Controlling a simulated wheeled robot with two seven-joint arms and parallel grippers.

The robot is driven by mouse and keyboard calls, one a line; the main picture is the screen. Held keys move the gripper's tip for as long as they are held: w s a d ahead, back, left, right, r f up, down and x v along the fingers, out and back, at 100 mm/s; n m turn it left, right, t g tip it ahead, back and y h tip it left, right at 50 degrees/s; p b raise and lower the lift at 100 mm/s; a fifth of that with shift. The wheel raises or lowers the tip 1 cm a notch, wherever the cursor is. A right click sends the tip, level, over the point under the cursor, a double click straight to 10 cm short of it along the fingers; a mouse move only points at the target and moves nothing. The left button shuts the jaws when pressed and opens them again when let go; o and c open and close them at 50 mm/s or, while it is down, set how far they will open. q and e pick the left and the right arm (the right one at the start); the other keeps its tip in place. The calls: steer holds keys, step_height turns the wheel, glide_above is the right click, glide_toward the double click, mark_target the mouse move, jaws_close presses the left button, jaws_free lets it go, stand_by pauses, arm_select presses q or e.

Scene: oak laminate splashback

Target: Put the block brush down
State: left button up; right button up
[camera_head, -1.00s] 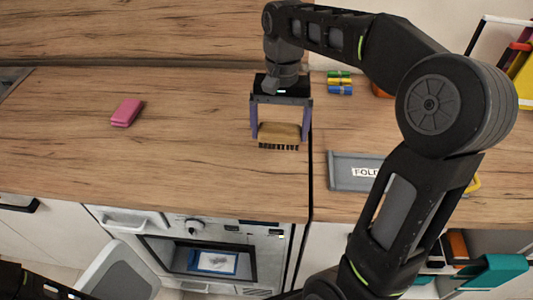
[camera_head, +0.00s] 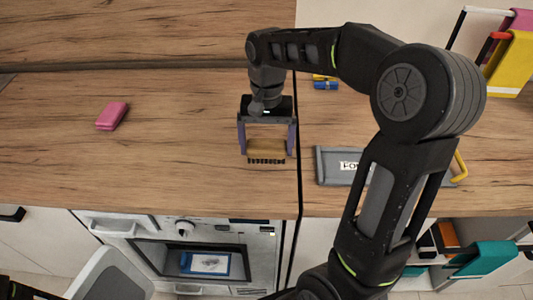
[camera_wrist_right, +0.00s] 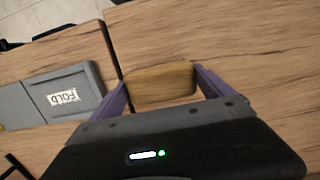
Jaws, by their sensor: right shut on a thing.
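The block brush (camera_head: 266,147) has a tan wooden block with dark bristles pointing down. My right gripper (camera_head: 266,154) is shut on it, with a purple finger at each end of the block. The brush is over the wooden counter (camera_head: 190,150), just left of the dark seam. I cannot tell whether the bristles touch the counter. In the right wrist view the wooden block (camera_wrist_right: 160,82) sits between the two fingers, and its bristles are hidden. My left gripper is not in view.
A pink block-like object (camera_head: 112,116) lies to the left on the counter. A grey tray labelled FOLD (camera_head: 330,168) lies right of the seam. Blue and yellow items (camera_head: 325,84) lie behind. An oven (camera_head: 205,262) is below the front edge.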

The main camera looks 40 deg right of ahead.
mark_target(266, 142)
steer(key=shift+f, duration=1.9)
steer(key=o, duration=1.3)
steer(key=shift+f, duration=0.1)
steer(key=r, duration=0.5)
steer(key=w+r, duration=0.1)
steer(key=r, duration=0.2)
steer(key=shift+d, duration=0.3)
step_height(266, 142, up, 4)
steer(key=shift+d+f+p, duration=0.1)
steer(key=shift+f+p, duration=0.15)
steer(key=shift+p, duration=0.9)
steer(key=shift+r+p, duration=0.4)
